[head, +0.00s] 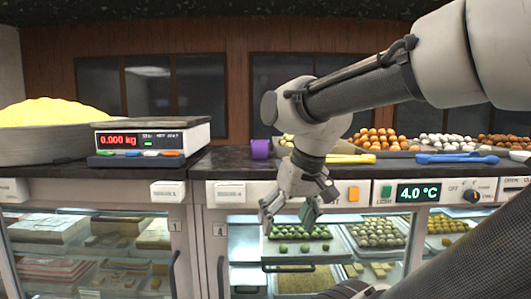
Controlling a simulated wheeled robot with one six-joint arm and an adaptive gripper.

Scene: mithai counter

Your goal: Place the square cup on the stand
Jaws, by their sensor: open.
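A small purple cup (260,149) stands on the dark counter, right of the scale and left of my arm. Its square shape is hard to make out at this size. I cannot pick out a stand in this view; part of the counter behind my arm is hidden. My gripper (287,215) is open and points down in front of the counter's front panel, lower than the cup and to its right. It is apart from the cup. A small green patch shows at its right finger; I cannot tell whether it is part of the finger.
A scale (150,137) reading 0.000 kg and a large bowl (47,134) of yellow food stand on the left. Sweets on trays, with blue tongs (456,158) and a yellow utensil (350,158), line the right. Glass-fronted cases with trays (298,247) lie below the counter.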

